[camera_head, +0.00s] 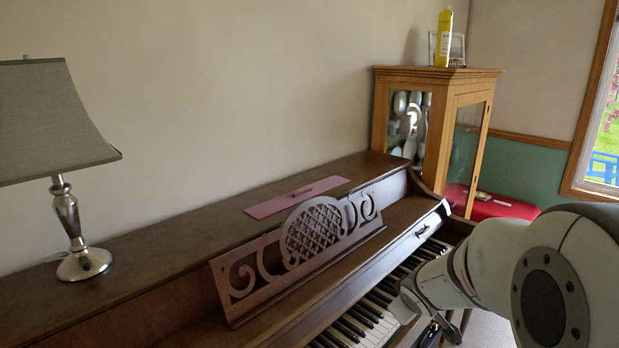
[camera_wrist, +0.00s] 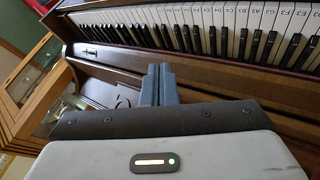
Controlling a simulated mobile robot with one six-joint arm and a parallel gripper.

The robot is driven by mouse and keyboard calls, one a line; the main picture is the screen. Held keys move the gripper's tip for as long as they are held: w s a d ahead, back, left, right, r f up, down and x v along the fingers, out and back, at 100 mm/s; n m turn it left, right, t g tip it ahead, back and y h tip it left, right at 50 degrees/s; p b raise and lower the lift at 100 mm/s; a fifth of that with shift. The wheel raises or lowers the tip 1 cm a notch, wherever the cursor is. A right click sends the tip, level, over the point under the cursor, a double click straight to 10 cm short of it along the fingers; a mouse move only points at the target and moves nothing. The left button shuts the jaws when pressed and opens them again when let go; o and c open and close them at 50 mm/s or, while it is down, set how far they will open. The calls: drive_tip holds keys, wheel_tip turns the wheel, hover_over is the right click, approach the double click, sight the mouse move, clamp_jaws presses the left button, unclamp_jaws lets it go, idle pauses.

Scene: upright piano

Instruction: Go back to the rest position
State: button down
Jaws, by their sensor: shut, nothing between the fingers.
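My gripper shows in the wrist view (camera_wrist: 159,72), with its two grey fingers pressed together and nothing between them. It is near the piano keyboard (camera_wrist: 200,28), whose keys carry letter labels; I cannot tell if the fingertips touch the piano. In the head view my arm reaches in from the right over the keyboard (camera_head: 372,318), and the gripper's fingers are hidden there. The upright piano (camera_head: 150,262) is dark brown, with a carved music stand (camera_head: 315,235) in front of its top.
A lamp (camera_head: 72,225) stands on the piano's left end. A flat pink-red piece (camera_head: 295,197) lies on top. A glass-door wooden cabinet (camera_head: 440,110) stands behind the right end, with a yellow bottle (camera_head: 444,38) on it. A red surface (camera_head: 490,205) is beside the cabinet. A window is at right.

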drive_tip(key=s+a+r+m+g+p, duration=0.2)
drive_tip(key=s+a+r+m, duration=0.1)
drive_tip(key=s, duration=0.7)
drive_tip(key=s+a+r+m+g+y+p, duration=0.1)
drive_tip(key=s+a+r+m+g+p, duration=0.2)
drive_tip(key=s+r, duration=0.3)
drive_tip(key=s+m, duration=0.1)
drive_tip(key=s, duration=0.4)
drive_tip(key=shift+a+r, duration=0.2)
drive_tip(key=shift+a, duration=0.05)
